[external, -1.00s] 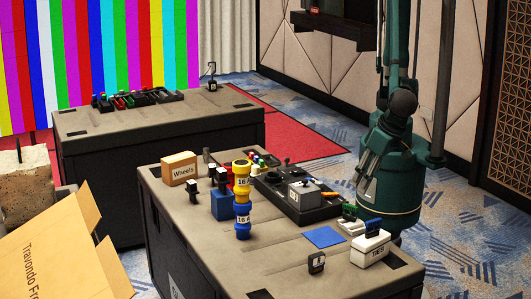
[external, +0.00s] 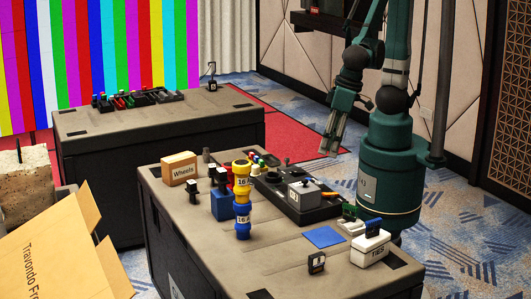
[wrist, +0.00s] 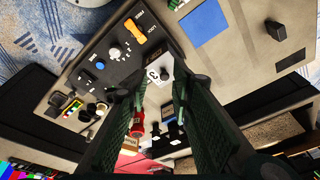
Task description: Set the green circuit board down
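A small green board (external: 349,211), likely the circuit board, stands near the right side of the front case, at a small white holder (external: 351,226). Whether it rests in or against the holder is too small to tell. My gripper (external: 332,146) is in the air above and behind the front case, up and left of the board in the external view. In the wrist view its two fingers (wrist: 158,98) are well apart, with nothing seen held between them.
A flat blue square (external: 324,237) lies on the front case (external: 285,265), left of a white box (external: 370,249). A black control panel with a grey box (external: 304,194) lies behind it. Blue and yellow connectors (external: 242,215) stand stacked. Bare surface lies at the front.

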